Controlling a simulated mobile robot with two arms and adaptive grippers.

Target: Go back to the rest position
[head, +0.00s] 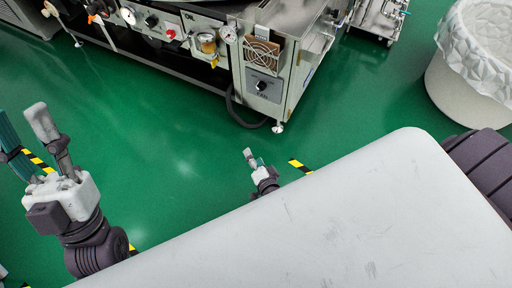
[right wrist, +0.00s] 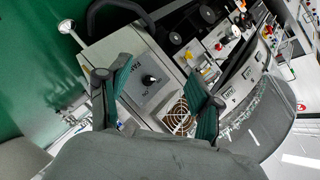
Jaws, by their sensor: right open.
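My right gripper (head: 255,157) is small near the middle of the head view, pointing up toward the machine's knob panel. In the right wrist view its two dark fingers with teal pads (right wrist: 163,100) stand apart with nothing between them. The knob panel and the fan grille show beyond the gap. My left gripper (head: 26,124) is large at the left edge of the head view, pointing up. Its fingers are spread apart, and only green floor and striped tape show between them. Part of the right arm is hidden behind a large white part in front of the head camera.
The washer machine (head: 305,75) stands ahead, with gauges, a fan grille and a knob panel (head: 263,87). A white bin with a liner (head: 460,85) stands at right. A small metal stand (head: 378,20) is at the back. Green floor (head: 170,150) lies clear between the left gripper and the machine.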

